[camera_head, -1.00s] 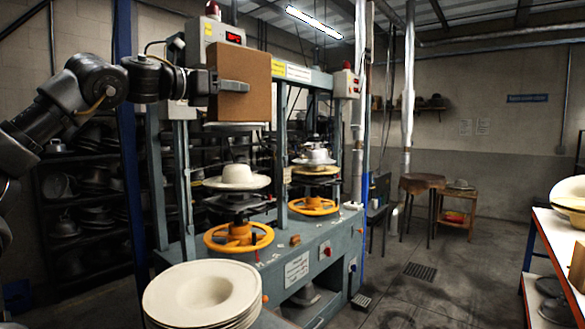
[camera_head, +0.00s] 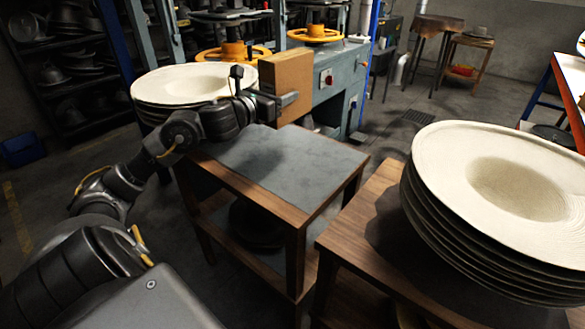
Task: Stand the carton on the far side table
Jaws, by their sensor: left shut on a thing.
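The brown carton (camera_head: 287,77) is upright in the air, in the upper middle of the view. My left gripper (camera_head: 284,100) is shut on it, with a finger across its near face. Its underside is near or above the back part of a side table (camera_head: 290,160) with a grey top and wooden frame; I cannot tell whether it touches. Most of that grey top is bare. My right gripper is not in view.
A stack of cream hat blanks (camera_head: 180,84) stands left of the carton. A larger stack (camera_head: 500,185) sits on a wooden table (camera_head: 350,240) at the right. The hat press (camera_head: 340,85) stands behind, with orange handwheels (camera_head: 232,55).

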